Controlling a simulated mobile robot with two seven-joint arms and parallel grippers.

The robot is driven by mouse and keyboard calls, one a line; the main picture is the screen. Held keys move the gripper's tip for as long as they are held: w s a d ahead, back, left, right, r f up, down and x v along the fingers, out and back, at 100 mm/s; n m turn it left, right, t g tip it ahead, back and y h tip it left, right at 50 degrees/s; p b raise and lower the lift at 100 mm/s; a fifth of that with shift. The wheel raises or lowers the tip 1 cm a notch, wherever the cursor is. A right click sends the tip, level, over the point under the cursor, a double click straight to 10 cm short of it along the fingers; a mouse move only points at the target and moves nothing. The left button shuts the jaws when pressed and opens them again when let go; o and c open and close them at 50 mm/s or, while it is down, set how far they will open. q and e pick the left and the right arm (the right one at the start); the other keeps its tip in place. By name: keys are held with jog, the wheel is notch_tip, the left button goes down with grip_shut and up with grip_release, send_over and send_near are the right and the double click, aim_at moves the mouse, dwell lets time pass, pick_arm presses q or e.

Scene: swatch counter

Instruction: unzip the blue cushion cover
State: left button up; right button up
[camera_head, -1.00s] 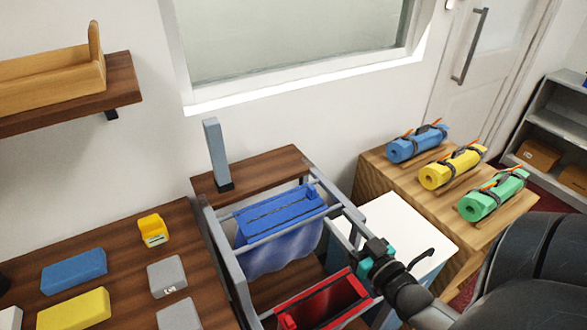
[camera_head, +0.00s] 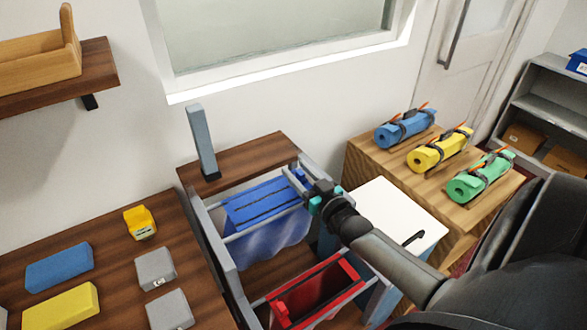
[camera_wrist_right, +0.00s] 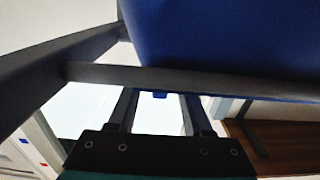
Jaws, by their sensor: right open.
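The blue cushion cover (camera_head: 268,236) hangs between the rails of a grey frame, its top band facing up with a dark zip line along it. The cover's right end is partly hidden behind my right gripper (camera_head: 299,183), which is at that end, by the rail. In the right wrist view the cover (camera_wrist_right: 230,40) fills the top, beyond a grey rail. The open, empty fingers (camera_wrist_right: 158,102) point towards that rail. A small blue piece (camera_wrist_right: 159,94) shows between the fingertips; I cannot tell if it is the zip pull. My left gripper is out of view.
A red cover (camera_head: 340,275), open at the top, hangs in front. The grey frame rail (camera_head: 222,255) runs along the left. A white-topped box (camera_head: 385,215) stands right of the frame. Several foam blocks (camera_head: 60,267) lie on the left table. Rolled mats (camera_head: 440,150) lie at the right.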

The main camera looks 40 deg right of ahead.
jog(key=shift+w+d, duration=0.1)
jog(key=shift+w, duration=1)
grip_shut()
dwell(0.8)
